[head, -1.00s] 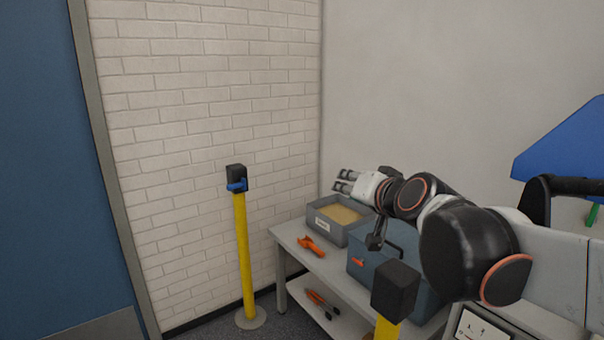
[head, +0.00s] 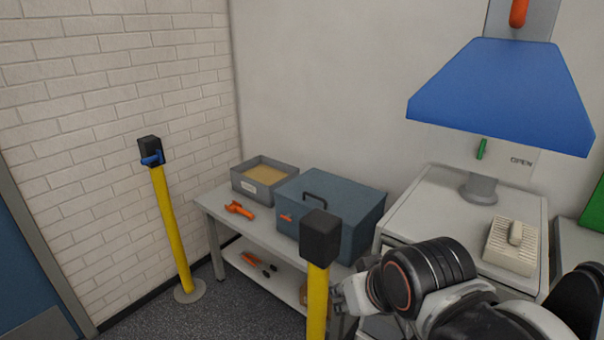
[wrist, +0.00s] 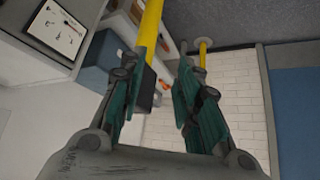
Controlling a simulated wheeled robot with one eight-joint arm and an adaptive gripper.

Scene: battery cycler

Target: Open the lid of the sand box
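A blue-grey box (head: 350,205) with a closed lid and a dark handle (head: 314,196) stands on the grey bench. It has an orange latch (head: 285,218) on its front. Behind it to the left is a grey open-topped bin (head: 250,187) with a sand-coloured fill (head: 266,173) and a white label. My gripper (wrist: 156,64) shows two teal fingers apart with nothing held between them. In the head view it is low, right of the near post and in front of the bench; its fingertips cannot be made out there.
A near yellow post (head: 318,290) with a black cap stands in front of the box. Another yellow post (head: 172,225) stands left of the bench (head: 215,205). An orange tool (head: 240,210) lies on the bench. A white cabinet (head: 450,215) under a blue hood (head: 505,95) is at right.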

